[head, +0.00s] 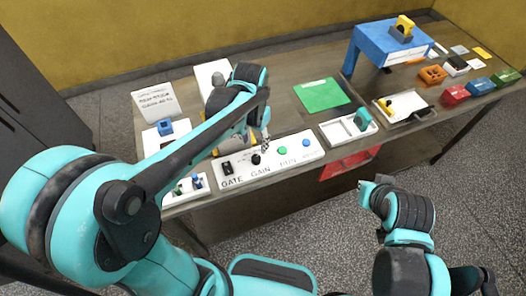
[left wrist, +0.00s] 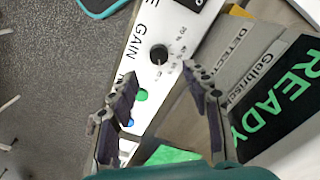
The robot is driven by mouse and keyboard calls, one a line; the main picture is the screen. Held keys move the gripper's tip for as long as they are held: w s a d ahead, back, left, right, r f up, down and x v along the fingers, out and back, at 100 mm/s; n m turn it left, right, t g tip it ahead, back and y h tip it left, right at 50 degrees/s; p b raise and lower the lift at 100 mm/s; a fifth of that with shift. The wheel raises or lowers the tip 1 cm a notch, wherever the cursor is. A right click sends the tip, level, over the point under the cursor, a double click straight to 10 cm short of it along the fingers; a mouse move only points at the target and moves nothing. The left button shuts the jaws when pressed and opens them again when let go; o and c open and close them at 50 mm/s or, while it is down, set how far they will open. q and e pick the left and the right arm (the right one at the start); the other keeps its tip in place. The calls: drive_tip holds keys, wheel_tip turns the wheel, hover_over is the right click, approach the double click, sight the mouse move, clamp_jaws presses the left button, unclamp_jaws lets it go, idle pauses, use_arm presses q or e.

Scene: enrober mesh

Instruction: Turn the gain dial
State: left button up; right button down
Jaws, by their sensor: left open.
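The gain dial is a black round knob (head: 256,159) on a white panel (head: 231,193), above the printed word GAIN. In the left wrist view the dial (left wrist: 158,54) shows from above, with small scale marks beside it. My left gripper (head: 264,143) is over the panel close to the dial. In the left wrist view its two fingers (left wrist: 158,95) are spread apart and empty, with the dial beyond their tips and not between them. My right arm (head: 408,212) is bent in front of the table; its fingers cannot be made out.
The panel also carries a black GATE switch (head: 227,167), a green button (head: 282,150) and a blue button (head: 306,142). A white tray (head: 330,131) lies to the right, and a green sheet (head: 321,95) behind.

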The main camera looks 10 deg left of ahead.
sight(256, 157)
use_arm(q)
drive_tip(key=shift+w+d+f, duration=0.2)
drive_tip(key=shift+f, duration=0.05)
wheel_tip(256, 157, down, 8)
drive_tip(key=b, duration=0.2)
drive_tip(key=shift+r+b, duration=0.15)
drive_tip(key=shift+b, duration=0.25)
clamp_jaws()
